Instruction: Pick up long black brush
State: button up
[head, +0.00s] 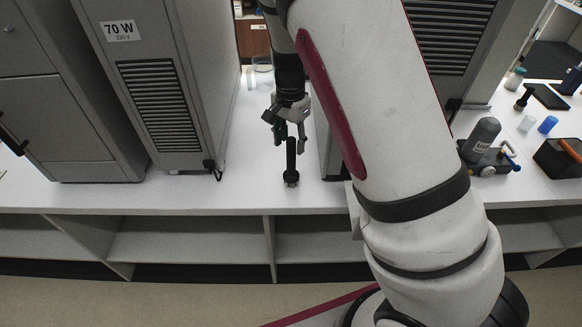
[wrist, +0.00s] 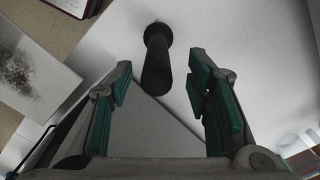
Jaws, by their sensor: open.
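The long black brush (head: 291,162) is on the white counter (head: 243,185), in the gap between two large grey machines. Its round, wider end faces the counter's front edge in the head view. In the wrist view the black brush (wrist: 157,65) lies between and ahead of the fingers, its round end at the top. My gripper (head: 287,133) hangs at the brush's far end; in the wrist view my gripper (wrist: 162,88) has its green-padded fingers wide apart, one on each side of the brush. Neither finger visibly touches it.
A grey machine (head: 165,80) marked 70 W stands left, and another is partly hidden by my arm at right. A clear glass (head: 262,72) stands farther back. A grey tool (head: 482,140), blue cup (head: 547,125) and black box (head: 560,158) are at right. Counter is clear left of the brush.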

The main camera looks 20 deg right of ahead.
aim_at(291, 159)
jog(key=shift+s+f+p, duration=0.2)
jog(key=shift+f+p, duration=0.1)
jog(key=shift+f, duration=3.1)
jog(key=shift+c, duration=0.6)
grip_shut()
